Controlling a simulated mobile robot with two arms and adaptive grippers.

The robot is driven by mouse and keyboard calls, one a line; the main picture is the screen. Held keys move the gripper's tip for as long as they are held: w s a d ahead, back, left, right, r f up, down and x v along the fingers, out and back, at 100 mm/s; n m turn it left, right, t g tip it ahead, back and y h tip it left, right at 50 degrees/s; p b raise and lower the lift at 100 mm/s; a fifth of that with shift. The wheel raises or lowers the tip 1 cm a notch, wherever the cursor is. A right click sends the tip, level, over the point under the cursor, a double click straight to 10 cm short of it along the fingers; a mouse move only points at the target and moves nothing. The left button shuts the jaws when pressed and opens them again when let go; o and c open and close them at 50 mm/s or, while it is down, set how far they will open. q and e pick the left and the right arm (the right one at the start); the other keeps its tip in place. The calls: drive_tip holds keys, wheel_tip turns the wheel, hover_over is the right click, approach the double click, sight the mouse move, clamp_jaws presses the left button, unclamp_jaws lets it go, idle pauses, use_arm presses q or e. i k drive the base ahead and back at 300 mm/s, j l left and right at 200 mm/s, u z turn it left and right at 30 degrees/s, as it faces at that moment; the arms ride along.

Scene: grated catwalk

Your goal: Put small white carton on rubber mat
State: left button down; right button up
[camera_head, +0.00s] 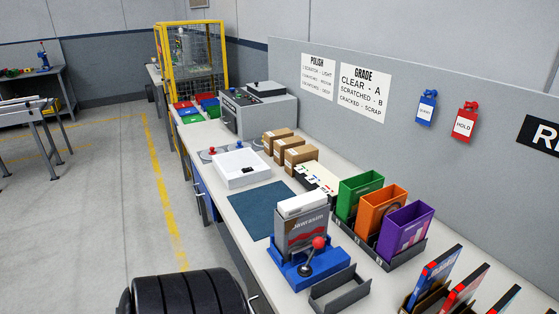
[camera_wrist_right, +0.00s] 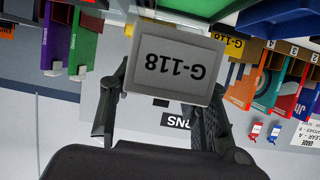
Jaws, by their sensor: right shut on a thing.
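In the right wrist view, my right gripper (camera_wrist_right: 167,92) is shut on the small white carton (camera_wrist_right: 172,62), one finger on each side. Its pale face carries the label "G-118", which reads upside down in this view. I cannot make out this carton or the right gripper in the head view. The rubber mat (camera_head: 256,207), a flat dark teal rectangle, lies bare on the bench in the head view, in front of the white tray. My left gripper is not in view.
A white tray (camera_head: 242,168) lies beyond the mat. A blue fixture (camera_head: 310,272) with a red-knobbed lever holds a grey box (camera_head: 302,232) close by the mat's near right side. Brown cartons (camera_head: 298,158) and green, orange and purple bins (camera_head: 402,229) stand along the right.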

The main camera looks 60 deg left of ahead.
sight(270, 207)
drive_tip(key=k+j, duration=0.1)
drive_tip(key=j, duration=1.9)
drive_tip(key=k+j, duration=0.15)
drive_tip(key=j, duration=0.8)
drive_tip(key=k+j, duration=0.1)
drive_tip(key=j, duration=1.9)
drive_tip(key=k, duration=0.05)
